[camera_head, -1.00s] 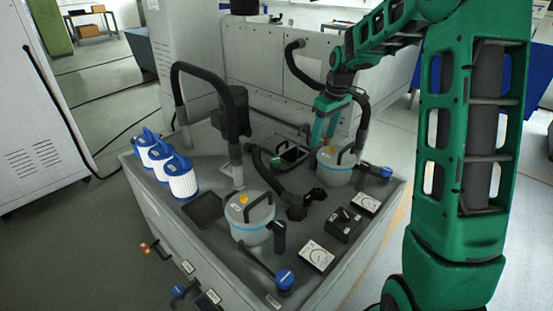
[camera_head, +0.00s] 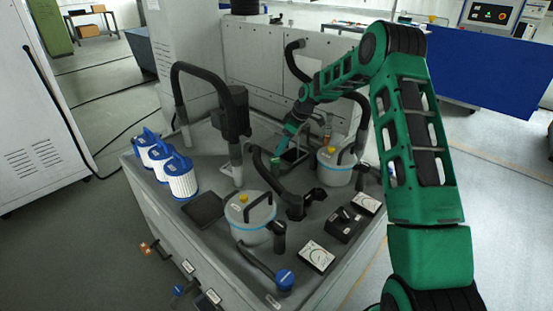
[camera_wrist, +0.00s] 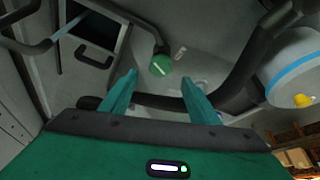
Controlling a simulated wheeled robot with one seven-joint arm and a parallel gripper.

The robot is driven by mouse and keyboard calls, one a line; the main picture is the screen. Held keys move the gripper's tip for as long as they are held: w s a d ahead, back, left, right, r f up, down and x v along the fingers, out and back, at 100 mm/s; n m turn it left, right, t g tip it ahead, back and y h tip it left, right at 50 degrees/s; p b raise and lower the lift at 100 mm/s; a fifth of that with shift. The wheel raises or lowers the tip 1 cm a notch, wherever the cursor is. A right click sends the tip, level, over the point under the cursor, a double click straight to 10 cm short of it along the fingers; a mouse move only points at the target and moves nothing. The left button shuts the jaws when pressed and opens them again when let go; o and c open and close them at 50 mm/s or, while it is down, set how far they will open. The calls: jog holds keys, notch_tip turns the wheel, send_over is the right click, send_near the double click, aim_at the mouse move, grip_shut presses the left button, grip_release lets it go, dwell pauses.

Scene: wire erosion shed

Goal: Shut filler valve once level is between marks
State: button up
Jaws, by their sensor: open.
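A round green knob with a white line (camera_wrist: 161,65) sits at the end of a dark lever or pipe; it is probably the filler valve, but no label is readable. It also shows small in the head view (camera_head: 275,162). My gripper (camera_wrist: 158,82) is open and empty, its fingertips pointing toward the knob, which shows just beyond and between them, apart from them. In the head view my gripper (camera_head: 280,150) is over the back of the bench, beside the knob. A dark square opening (camera_wrist: 95,24) lies left of the knob. No level or marks can be read.
Lidded canisters (camera_head: 250,220) (camera_head: 335,170), a curved black hose (camera_head: 275,180) and a blue knob (camera_head: 285,280) crowd the grey bench (camera_head: 200,250). White filters (camera_head: 180,180) stand at left. In the wrist view a thick dark hose (camera_wrist: 255,70) runs close on the right.

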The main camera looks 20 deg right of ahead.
aim_at(276, 159)
jog(key=x, duration=0.6)
jog(key=shift+w+a+f, duration=0.1)
jog(key=shift+f, duration=0.3)
jog(key=shift+c, duration=0.4)
jog(key=c, duration=1)
